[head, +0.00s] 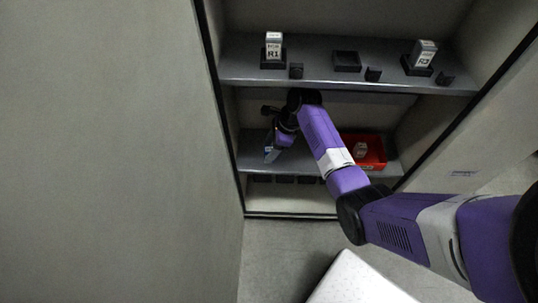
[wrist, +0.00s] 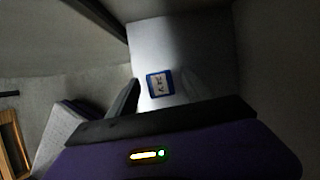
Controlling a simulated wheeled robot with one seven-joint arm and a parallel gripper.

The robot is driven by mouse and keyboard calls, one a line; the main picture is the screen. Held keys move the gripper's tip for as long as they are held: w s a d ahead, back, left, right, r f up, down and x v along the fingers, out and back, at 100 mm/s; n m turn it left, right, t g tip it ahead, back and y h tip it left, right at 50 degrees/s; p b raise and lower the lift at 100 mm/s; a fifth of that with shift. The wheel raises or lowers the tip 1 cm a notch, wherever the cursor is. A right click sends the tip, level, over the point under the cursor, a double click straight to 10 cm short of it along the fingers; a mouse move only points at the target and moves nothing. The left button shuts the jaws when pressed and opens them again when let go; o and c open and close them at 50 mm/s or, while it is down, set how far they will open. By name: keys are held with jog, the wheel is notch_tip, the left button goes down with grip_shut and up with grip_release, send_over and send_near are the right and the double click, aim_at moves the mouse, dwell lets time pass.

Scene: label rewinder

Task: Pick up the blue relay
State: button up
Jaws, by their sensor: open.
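The blue relay (wrist: 160,85) shows in the wrist view as a small blue-edged block with a white label face. It appears between the two fingers of my gripper (wrist: 158,94), a little beyond their tips. The gripper is open, and I cannot tell whether either finger touches the relay. In the head view my gripper (head: 271,153) is at the left of the lower shelf, pointing down. The relay cannot be clearly made out there.
The upper shelf (head: 320,72) holds a white block marked R1 (head: 273,46), another marked R2 (head: 425,52), and an empty black socket (head: 347,61). A red bin (head: 376,155) with a pale block stands right on the lower shelf (head: 318,165). Cabinet side walls flank the arm.

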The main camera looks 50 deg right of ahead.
jog(key=shift+a+f, duration=0.1)
jog(key=shift+f, duration=0.15)
jog(key=shift+c, duration=0.5)
grip_shut()
jog(key=shift+w, duration=0.1)
